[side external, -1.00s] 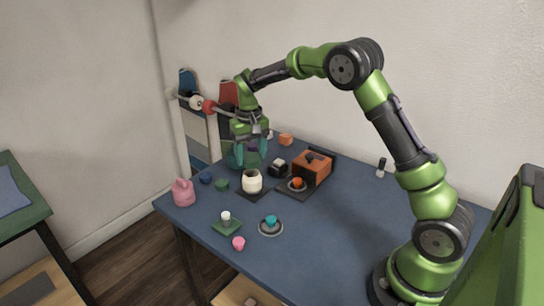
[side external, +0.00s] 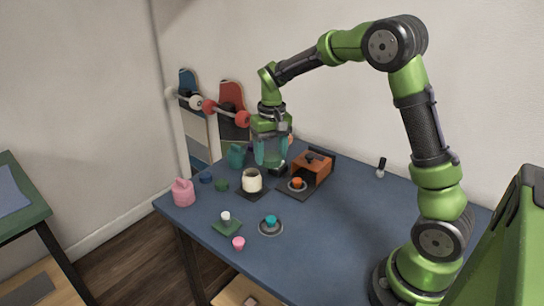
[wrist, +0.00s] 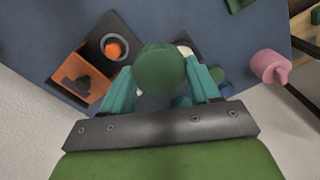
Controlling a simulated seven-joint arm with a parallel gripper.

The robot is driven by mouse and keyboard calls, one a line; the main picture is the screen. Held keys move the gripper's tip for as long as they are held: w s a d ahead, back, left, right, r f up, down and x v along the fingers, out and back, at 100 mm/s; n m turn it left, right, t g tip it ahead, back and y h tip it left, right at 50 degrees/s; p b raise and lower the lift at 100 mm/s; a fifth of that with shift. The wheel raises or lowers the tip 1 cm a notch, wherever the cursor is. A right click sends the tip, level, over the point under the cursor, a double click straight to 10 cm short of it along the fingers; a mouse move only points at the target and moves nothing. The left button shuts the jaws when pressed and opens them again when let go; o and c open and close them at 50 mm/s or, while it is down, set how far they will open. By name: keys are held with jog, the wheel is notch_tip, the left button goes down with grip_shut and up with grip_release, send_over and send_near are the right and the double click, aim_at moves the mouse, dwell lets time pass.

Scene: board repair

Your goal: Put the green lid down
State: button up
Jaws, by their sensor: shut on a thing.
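My gripper (side external: 270,160) is above the table near the back, just behind and to the right of the cream jar (side external: 252,181). Its teal fingers are shut on the round green lid (wrist: 160,68), which shows between the fingertips in the wrist view. In the side view the lid is hard to make out behind the fingers. The cream jar stands on a dark square mat (side external: 251,194); in the wrist view the lid partly covers it.
An orange box (side external: 312,167) and an orange knob on a round base (side external: 297,183) stand to the right. A teal pot (side external: 237,155), a pink canister (side external: 183,192) and small coloured pieces are to the left. The table's right front is clear.

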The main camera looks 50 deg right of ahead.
send_over(301, 215)
notch_tip(301, 215, down, 4)
jog(key=shift+n, duration=0.5)
notch_tip(301, 215, down, 8)
jog(key=shift+r, duration=0.1)
jog(key=shift+f, duration=0.35)
jog(key=shift+f, duration=0.1)
jog(key=o, duration=0.9)
